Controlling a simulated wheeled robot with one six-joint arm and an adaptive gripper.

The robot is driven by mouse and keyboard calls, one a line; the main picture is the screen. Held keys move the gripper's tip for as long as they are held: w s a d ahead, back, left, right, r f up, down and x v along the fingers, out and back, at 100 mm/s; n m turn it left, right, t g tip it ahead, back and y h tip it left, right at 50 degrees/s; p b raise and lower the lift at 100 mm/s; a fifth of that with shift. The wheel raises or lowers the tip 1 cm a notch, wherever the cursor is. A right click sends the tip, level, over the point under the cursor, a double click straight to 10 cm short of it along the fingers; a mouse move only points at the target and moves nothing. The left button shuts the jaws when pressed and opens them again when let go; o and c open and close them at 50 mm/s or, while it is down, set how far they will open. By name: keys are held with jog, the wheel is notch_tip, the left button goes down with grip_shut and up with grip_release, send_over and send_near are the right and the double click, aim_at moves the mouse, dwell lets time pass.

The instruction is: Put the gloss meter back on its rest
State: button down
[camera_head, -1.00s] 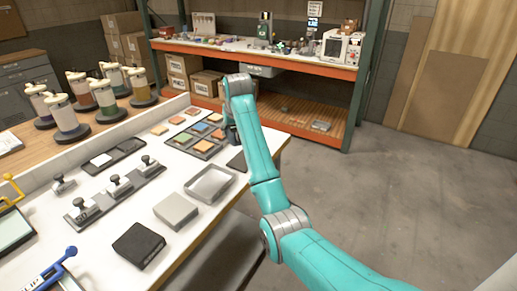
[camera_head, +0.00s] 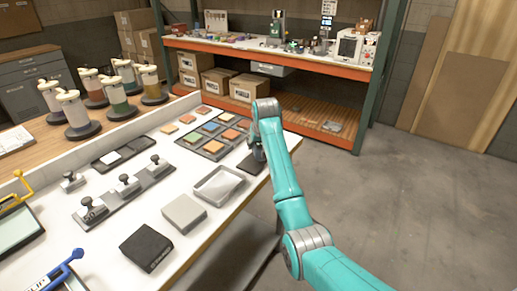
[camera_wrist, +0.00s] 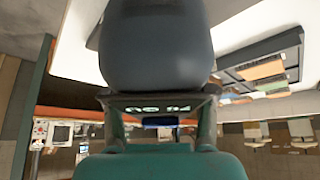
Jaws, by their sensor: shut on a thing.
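The gloss meter (camera_wrist: 155,50) is a dark grey, rounded body filling the upper middle of the wrist view. A small plate with lettering ending in "GU" (camera_wrist: 150,107) sits at its near end. My gripper (camera_head: 257,144) is shut on the meter, with a finger on either side in the wrist view. In the head view the gripper is small and dark, at the table's right edge beside a flat dark pad (camera_head: 250,165). That pad may be the rest. My gripper hides part of it, and I cannot tell whether the meter touches it.
Left of the gripper is a rack of coloured tiles (camera_head: 213,137). Nearer are an open grey tray (camera_head: 219,184), a light grey block (camera_head: 184,213), a black box (camera_head: 146,248) and a row of handled tools (camera_head: 125,190). An orange shelf (camera_head: 270,55) stands behind.

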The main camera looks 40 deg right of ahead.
jog(key=shift+f, duration=0.9)
jog(key=shift+f, duration=0.15)
jog(key=shift+c, duration=1.8)
grip_release()
jog(key=shift+r, duration=0.2)
jog(key=v, duration=1.2)
jog(key=shift+s+f, duration=0.1)
